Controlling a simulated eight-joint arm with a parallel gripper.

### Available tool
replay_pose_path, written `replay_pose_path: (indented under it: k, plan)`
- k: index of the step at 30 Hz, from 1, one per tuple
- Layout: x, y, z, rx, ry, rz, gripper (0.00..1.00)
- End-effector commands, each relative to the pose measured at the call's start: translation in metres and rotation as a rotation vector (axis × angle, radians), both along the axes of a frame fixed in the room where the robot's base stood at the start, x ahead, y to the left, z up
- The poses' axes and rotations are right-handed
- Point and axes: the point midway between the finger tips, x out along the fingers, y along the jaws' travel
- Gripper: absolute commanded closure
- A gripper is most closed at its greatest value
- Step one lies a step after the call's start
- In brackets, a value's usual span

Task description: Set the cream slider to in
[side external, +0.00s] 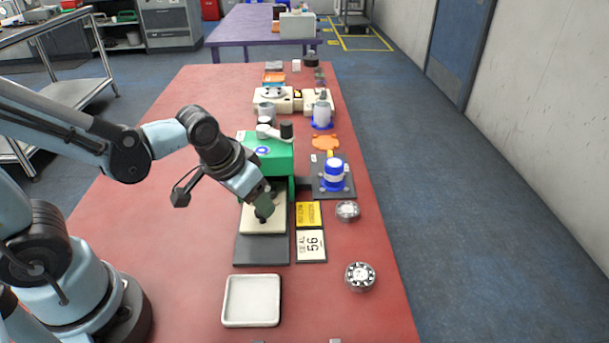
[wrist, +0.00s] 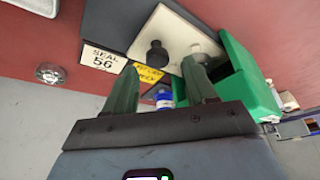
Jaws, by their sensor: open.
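The cream slider (side external: 254,226) is a flat cream plate on a dark grey base (side external: 260,250), in front of a green housing (side external: 270,160). A stretch of bare base shows on its near side. A black knob (wrist: 157,54) stands on the cream slider (wrist: 150,30) in the wrist view, with a paler round piece beside it near the green housing (wrist: 245,80). My gripper (side external: 264,212) is over the slider in the side view and partly hides the knob. In the wrist view my gripper (wrist: 160,68) has its two green fingers apart, with the knob showing between and beyond their tips.
Yellow and white "SEAL 56" label plates (side external: 311,245) lie right of the base. Round clear-rimmed pieces (side external: 360,277) sit further right. A white tray (side external: 251,300) lies in front. A blue and white container (side external: 334,174) stands behind right. Red table is bare at left.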

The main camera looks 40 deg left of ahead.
Motion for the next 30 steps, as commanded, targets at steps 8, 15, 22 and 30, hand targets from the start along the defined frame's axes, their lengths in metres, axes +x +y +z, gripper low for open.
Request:
replay_pose_path:
  k: [8,15,22,30]
  plan:
    - [-0.011,0.000,0.025,-0.001,0.000,-0.001,0.44]
    - [-0.021,0.000,0.048,-0.001,0.000,-0.001,0.44]
    - [-0.030,0.000,0.071,-0.001,0.000,-0.001,0.44]
    - [-0.035,0.000,0.090,-0.023,0.017,0.059,0.44]
